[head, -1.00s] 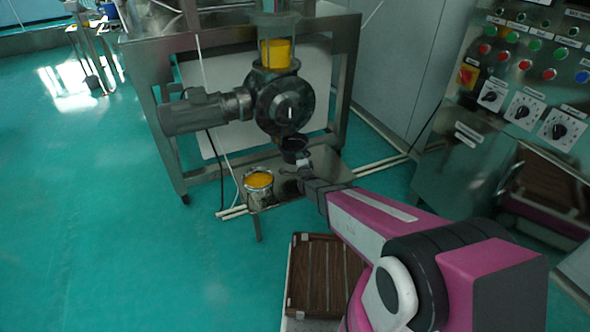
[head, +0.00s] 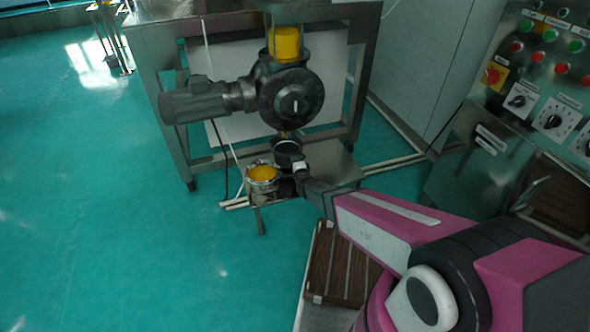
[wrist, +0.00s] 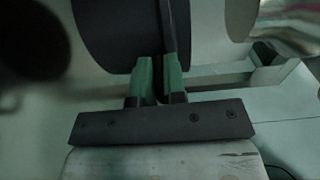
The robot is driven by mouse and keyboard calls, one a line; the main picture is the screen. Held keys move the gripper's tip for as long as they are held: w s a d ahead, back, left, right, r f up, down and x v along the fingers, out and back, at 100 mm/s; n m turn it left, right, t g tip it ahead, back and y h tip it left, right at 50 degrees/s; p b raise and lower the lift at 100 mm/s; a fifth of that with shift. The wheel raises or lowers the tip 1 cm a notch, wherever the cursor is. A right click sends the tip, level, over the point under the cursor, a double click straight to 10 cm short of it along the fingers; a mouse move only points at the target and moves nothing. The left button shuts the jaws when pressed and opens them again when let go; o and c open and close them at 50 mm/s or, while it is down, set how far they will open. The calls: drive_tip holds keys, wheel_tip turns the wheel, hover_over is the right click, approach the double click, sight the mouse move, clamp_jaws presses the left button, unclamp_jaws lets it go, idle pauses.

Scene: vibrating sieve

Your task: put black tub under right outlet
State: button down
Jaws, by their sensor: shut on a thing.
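The black tub (head: 288,151) is held upright in the head view, with its open top just below the rotary valve's outlet (head: 283,134). My gripper (head: 299,167) is at its right front side and shut on its wall. In the wrist view, the green-padded fingers (wrist: 160,78) pinch the wall of the dark tub (wrist: 110,35), which fills the upper middle. The tub appears to hang above the small metal stand (head: 325,165); the exact gap cannot be told.
A metal bucket of orange material (head: 262,175) is on the stand, close to the left of the tub. A motor (head: 195,102) juts left from the valve. A control panel (head: 545,85) stands at right. A brown slatted crate (head: 338,268) is below my arm. Green floor at left is clear.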

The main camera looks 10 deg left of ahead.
wheel_tip(320, 180, down, 6)
drive_tip(key=shift+r, duration=0.25)
drive_tip(key=c, duration=1.2)
unclamp_jaws()
drive_tip(key=shift+s, duration=0.15)
